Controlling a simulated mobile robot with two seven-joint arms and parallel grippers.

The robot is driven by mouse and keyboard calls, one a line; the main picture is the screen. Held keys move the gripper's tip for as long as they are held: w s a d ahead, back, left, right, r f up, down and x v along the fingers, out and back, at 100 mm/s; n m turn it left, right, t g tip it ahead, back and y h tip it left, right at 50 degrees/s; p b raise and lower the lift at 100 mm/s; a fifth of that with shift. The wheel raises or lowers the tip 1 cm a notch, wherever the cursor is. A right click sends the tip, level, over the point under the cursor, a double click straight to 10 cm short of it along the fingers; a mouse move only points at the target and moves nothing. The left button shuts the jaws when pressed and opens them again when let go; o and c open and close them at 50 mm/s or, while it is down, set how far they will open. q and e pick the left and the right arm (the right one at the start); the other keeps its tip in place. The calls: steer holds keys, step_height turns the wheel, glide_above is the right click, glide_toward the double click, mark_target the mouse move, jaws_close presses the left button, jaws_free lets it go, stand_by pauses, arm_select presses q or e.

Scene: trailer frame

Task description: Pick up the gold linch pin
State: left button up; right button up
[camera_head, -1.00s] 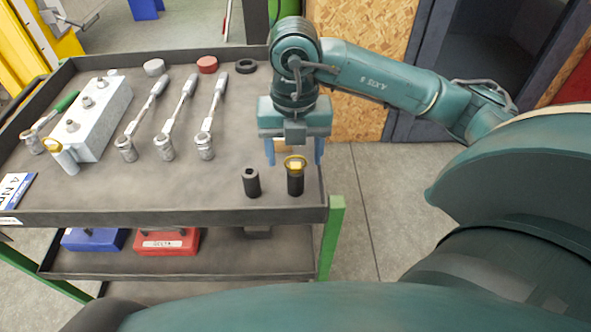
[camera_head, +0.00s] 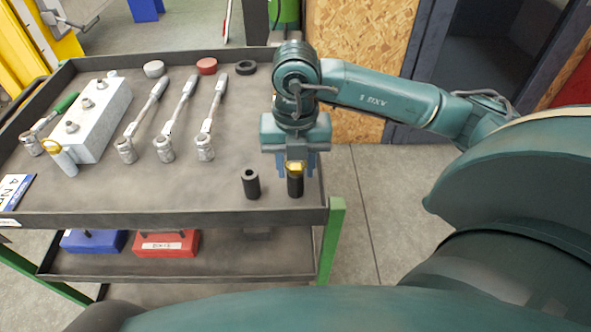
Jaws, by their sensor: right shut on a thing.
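The gold linch pin (camera_head: 295,166) sits at the top of a black cylindrical socket (camera_head: 295,186) near the front right corner of the cart top. My right gripper (camera_head: 295,170) is right at the pin, fingers pointing down and shut on it. The fingertips are partly hidden behind the pin and socket. The pin still appears at the socket's mouth; I cannot tell whether it is clear of it. Another pin with a gold ring (camera_head: 54,143) and a silver body is at the left, by the grey block. My left gripper is not in view.
A second black socket (camera_head: 251,184) stands just left of the pin's socket. Several ratchet wrenches and a grey block (camera_head: 92,120) fill the left of the cart top (camera_head: 190,195). Round red, white and black pieces lie at the back. The lower shelf holds a red box (camera_head: 166,243) and a blue box.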

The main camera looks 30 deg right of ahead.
steer(key=shift+c, duration=0.2)
step_height(320, 180, up, 10)
steer(key=shift+p, duration=0.8)
